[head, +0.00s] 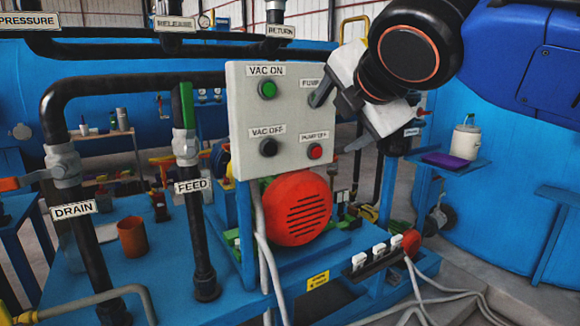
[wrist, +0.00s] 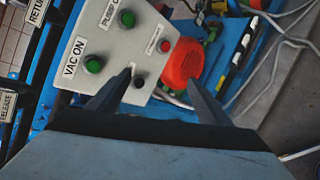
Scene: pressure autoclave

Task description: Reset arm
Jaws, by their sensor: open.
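My gripper (head: 331,122) is in front of the right side of a light grey control panel (head: 240,120). Its jaws are apart and nothing is between them. In the wrist view the two dark fingers (wrist: 160,76) point toward the panel (wrist: 112,45). The green VAC ON button (head: 267,90), black VAC OFF button (head: 268,147) and red PUMP OFF button (head: 315,151) show in the head view. One finger covers part of the upper right label there. A second green button (wrist: 127,18) shows in the wrist view. I cannot tell whether a finger touches the panel.
A red motor (head: 298,208) sits below the panel on a blue bench (head: 180,265). Black pipes labelled DRAIN (head: 72,209) and FEED (head: 190,186) stand at left. A white container (head: 466,140) is on a right shelf. White cables (head: 425,290) lie on the floor.

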